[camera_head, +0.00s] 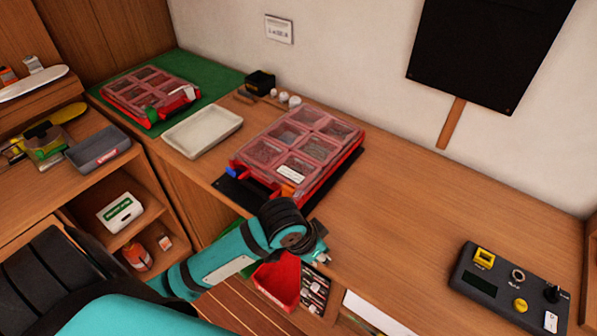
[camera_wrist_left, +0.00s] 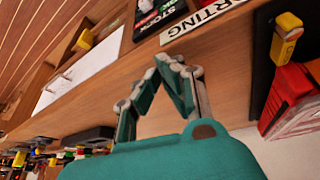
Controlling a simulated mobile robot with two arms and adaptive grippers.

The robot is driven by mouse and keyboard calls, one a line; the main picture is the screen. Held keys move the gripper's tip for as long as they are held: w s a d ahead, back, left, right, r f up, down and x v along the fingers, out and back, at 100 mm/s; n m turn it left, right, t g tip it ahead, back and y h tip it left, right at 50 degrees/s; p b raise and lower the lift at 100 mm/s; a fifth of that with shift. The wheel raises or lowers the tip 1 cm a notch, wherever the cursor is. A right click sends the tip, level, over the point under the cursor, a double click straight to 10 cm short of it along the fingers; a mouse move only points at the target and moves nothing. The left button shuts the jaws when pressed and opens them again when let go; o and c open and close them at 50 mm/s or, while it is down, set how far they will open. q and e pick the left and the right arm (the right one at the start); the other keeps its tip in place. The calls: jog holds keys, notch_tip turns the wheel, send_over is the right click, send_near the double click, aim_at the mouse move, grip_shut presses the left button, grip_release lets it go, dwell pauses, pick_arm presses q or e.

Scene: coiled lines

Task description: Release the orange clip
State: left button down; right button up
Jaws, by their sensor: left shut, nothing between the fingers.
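A red organiser case (camera_head: 327,182) with a clear compartment lid lies on a black mat (camera_head: 240,192) on the wooden counter. An orange clip (camera_head: 287,190) sits at its front edge, right of a blue clip (camera_head: 233,172). In the left wrist view the orange clip (camera_wrist_left: 289,25) stands at the upper right by the red case (camera_wrist_left: 288,95); I cannot tell if it is fastened. My left gripper (camera_head: 325,257) is over the counter's front edge, in front of the case and apart from the clip. Its fingertips (camera_wrist_left: 178,60) are together and empty. My right gripper is not in view.
A pale tray (camera_head: 203,131) and another red case (camera_head: 150,98) on a green mat (camera_head: 98,97) are at the back left. A red bin (camera_head: 278,280) is below the counter edge. A dark button box (camera_head: 490,293) is at right. The counter between is clear.

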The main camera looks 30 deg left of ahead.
pick_arm(q)
jog(key=w+a+r, duration=0.5)
jog(key=w+r, duration=0.1)
jog(key=w, duration=0.3)
notch_tip(320, 180, up, 10)
jog(key=n+y, duration=0.2)
jog(key=n, duration=0.1)
send_over(299, 180)
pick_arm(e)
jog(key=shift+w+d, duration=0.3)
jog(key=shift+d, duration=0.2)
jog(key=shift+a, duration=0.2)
pick_arm(q)
jog(key=p+x, duration=0.2)
jog(key=x, duration=0.8)
jog(key=shift+s+f, duration=0.15)
jog(key=shift+s, duration=0.05)
jog(key=s+p, duration=0.2)
jog(key=s, duration=0.1)
jog(key=shift+s+a, duration=0.2)
jog(key=shift+s, duration=0.45)
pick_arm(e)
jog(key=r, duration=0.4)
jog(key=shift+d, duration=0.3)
